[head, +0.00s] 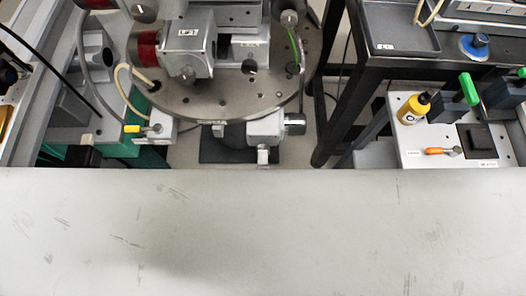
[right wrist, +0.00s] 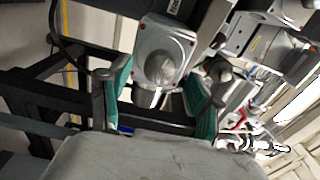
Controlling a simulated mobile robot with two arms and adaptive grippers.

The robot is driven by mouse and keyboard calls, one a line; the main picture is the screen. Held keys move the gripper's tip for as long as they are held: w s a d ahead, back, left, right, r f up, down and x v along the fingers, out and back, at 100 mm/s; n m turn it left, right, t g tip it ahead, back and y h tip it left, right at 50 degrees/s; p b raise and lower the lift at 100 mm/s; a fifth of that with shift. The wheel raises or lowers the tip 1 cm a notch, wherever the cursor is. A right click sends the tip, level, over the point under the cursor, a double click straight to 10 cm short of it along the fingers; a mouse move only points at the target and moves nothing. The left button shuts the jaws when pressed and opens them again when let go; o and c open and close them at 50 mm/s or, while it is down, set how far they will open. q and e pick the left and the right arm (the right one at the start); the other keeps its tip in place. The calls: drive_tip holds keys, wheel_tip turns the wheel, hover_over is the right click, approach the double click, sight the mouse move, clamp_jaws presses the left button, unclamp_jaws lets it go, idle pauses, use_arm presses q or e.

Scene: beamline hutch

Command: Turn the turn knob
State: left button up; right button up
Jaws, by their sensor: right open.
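In the right wrist view, a rounded grey knob (right wrist: 158,68) sits on the face of a pale box (right wrist: 146,38) with small red dots near its corners. My right gripper (right wrist: 156,92) is open there, its two teal-padded fingers apart on either side of the knob in the picture. I cannot tell whether a finger touches it. No gripper can be made out in the head view, and my left gripper is in neither view. I cannot tell which part in the head view is this knob.
In the head view, a round metal plate (head: 205,104) carries several instruments. A dark table (head: 370,62) and a white panel (head: 405,132) with a yellow bottle (head: 414,108) stand at the right. A pale scratched surface fills the lower half and hides what is below.

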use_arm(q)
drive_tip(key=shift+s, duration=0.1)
use_arm(e)
drive_tip(key=s, duration=0.5)
drive_tip(key=shift+w, duration=0.1)
